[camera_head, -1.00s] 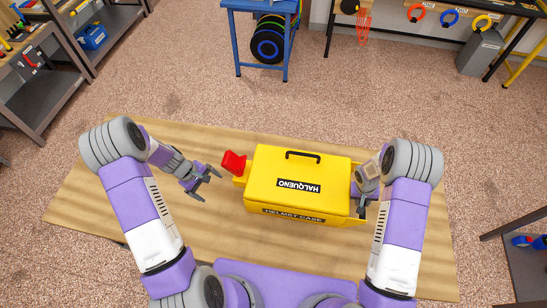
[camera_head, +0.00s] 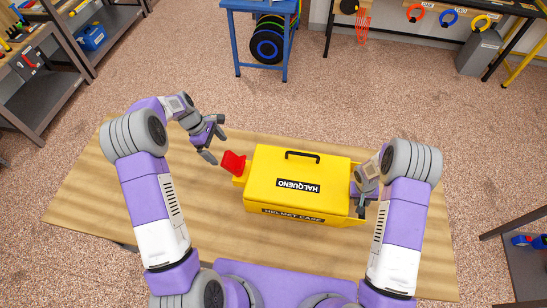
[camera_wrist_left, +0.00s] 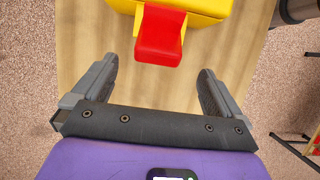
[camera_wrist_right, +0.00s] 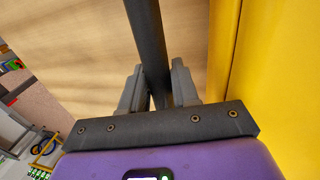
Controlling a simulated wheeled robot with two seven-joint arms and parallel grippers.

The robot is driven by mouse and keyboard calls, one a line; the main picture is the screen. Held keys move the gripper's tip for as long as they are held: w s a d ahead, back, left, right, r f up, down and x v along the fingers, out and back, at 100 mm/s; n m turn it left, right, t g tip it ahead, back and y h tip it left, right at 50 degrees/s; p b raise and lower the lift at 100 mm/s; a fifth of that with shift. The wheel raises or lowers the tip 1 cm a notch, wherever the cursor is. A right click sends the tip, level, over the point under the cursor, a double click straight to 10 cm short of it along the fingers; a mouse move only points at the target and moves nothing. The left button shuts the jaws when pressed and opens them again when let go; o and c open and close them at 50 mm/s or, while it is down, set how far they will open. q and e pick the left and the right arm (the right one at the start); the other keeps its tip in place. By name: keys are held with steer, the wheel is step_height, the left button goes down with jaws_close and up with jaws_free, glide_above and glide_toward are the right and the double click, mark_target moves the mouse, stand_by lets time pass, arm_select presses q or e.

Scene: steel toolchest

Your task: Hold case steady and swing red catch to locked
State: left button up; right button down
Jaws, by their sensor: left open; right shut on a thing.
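The yellow helmet case (camera_head: 275,183) sits closed on the wooden table, with a black handle on its lid. The red catch (camera_head: 233,162) sticks out from the case's left end on a yellow mount. In the left wrist view the red catch (camera_wrist_left: 161,35) lies ahead, centred between the fingers and apart from them. My left gripper (camera_head: 214,142) is open and empty, above and just left of the catch. My right gripper (camera_head: 361,201) is at the case's right end. In the right wrist view it is shut on a dark bar (camera_wrist_right: 148,40) beside the yellow case wall (camera_wrist_right: 247,60).
The wooden table (camera_head: 90,205) has free room left of the case and in front of it. A blue stand (camera_head: 262,8) with dark discs is on the floor beyond. Grey shelves (camera_head: 45,95) stand at the far left.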

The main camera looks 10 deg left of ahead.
mark_target(231, 163)
arm_select(q)
steer(key=x, duration=1)
steer(key=shift+d+f, duration=0.1)
steer(key=c, duration=1.4)
